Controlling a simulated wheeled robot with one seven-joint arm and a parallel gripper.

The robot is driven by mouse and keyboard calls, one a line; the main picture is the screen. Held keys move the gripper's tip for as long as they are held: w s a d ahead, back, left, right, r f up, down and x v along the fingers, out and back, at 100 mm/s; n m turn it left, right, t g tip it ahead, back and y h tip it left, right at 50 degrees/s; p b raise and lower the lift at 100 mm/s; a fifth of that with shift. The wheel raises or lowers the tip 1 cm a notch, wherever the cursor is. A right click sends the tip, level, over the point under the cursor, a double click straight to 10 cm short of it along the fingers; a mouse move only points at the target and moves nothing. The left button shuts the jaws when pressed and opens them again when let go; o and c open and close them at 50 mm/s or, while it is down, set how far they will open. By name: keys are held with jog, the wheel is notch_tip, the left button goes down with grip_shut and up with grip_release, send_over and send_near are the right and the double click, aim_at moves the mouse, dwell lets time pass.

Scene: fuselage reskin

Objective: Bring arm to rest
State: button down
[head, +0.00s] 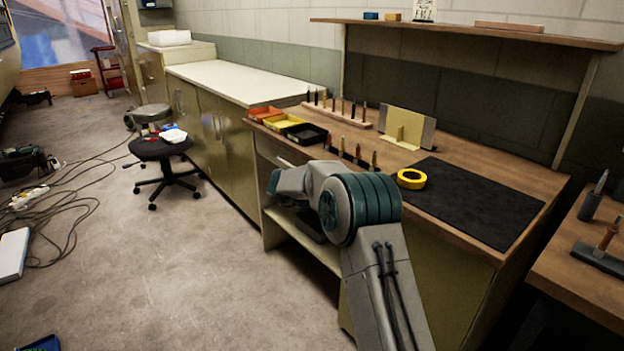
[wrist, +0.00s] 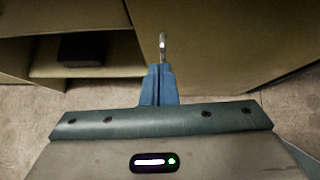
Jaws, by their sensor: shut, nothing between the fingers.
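My arm (head: 365,215) reaches up from the bottom of the head view and bends left in front of the wooden workbench. Its far end is mostly hidden there behind my own links. In the wrist view my gripper (wrist: 159,70) has its blue fingers pressed together, with nothing held between them. A thin metal piece (wrist: 162,45) shows just past the fingertips; I cannot tell whether it touches them. The olive panel (wrist: 215,45) of the bench and an open shelf space lie beyond the fingers.
The workbench holds a black mat (head: 470,200), a yellow tape roll (head: 411,179), colored trays (head: 280,121) and tool racks. A dark box (wrist: 84,47) sits on the lower shelf. A stool (head: 160,150) and cables (head: 65,200) stand left; the floor between is clear.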

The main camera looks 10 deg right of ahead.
notch_tip(320, 180, up, 18)
jog(key=a+n+t+y+p, duration=0.35)
jog(key=n+t, duration=0.35)
jog(key=n, duration=0.5)
jog(key=s+a+r+n+y+p, duration=0.3)
jog(key=s+r+n+y, duration=0.3)
jog(key=n, duration=0.6)
jog(key=s+d+f+n+g+p, duration=0.1)
jog(key=s+d+n+g+p, duration=0.1)
jog(key=s+n, duration=0.5)
jog(key=s+d+f+n+g+h+p, duration=0.1)
jog(key=s+n+g, duration=0.3)
jog(key=s, duration=1.5)
jog(key=s+d+f+n+g+p, duration=0.1)
jog(key=s+d+n+g+p, duration=0.2)
jog(key=s+n, duration=0.8)
jog(key=s+g, duration=0.1)
jog(key=s, duration=0.1)
jog(key=shift+s+d+f, duration=0.35)
jog(key=shift+s+f, duration=0.05)
